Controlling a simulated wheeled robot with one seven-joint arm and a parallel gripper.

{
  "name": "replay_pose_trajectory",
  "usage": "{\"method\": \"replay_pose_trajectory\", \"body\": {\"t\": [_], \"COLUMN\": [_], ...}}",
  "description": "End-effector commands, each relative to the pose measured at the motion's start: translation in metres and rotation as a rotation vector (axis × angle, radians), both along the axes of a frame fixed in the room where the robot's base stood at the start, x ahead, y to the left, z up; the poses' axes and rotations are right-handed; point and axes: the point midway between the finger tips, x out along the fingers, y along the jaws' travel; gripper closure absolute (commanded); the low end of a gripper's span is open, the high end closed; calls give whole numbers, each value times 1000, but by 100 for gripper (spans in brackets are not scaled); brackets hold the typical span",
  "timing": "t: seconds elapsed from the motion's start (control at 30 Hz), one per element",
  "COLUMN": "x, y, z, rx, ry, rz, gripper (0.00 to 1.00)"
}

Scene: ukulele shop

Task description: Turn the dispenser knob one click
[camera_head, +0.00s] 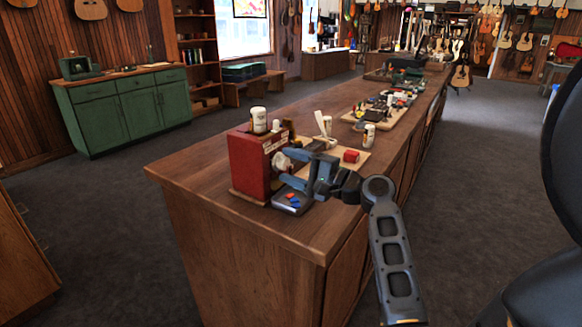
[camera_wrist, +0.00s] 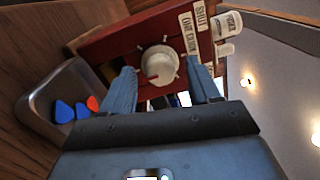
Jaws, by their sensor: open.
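The dispenser (camera_head: 249,160) is a red box standing near the front end of the long wooden counter. Its round pale knob (camera_wrist: 160,65) shows on the red face in the wrist view, with small pegs on its rim and a reddish mark. In the head view the knob (camera_head: 281,162) is partly visible beside my gripper. My gripper (camera_wrist: 163,84) is open, its two blue fingers pointing at the red face on either side of the knob. I cannot tell whether they touch it. Labels (camera_wrist: 194,24) on the dispenser face read "SHUT" and "ONE CLICK".
A dark tray (camera_head: 291,200) with blue and red picks lies below the knob; it also shows in the wrist view (camera_wrist: 42,104). A white bottle (camera_head: 259,120) stands on the dispenser. A red block (camera_head: 351,156) and another bottle (camera_head: 369,135) are nearby. The counter's front left is bare.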

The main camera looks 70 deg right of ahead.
Motion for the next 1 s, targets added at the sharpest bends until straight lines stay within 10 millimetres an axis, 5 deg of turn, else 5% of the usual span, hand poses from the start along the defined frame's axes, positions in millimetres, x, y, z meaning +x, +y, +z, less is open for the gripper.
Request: {"method": "replay_pose_trajectory", "body": {"t": [0.5, 1.0], "x": [-69, -72], "y": [14, 15], "z": [-5, -4], "rx": [1, 1], "ry": [0, 0], "rz": [-3, -1], "gripper": [39, 39]}}
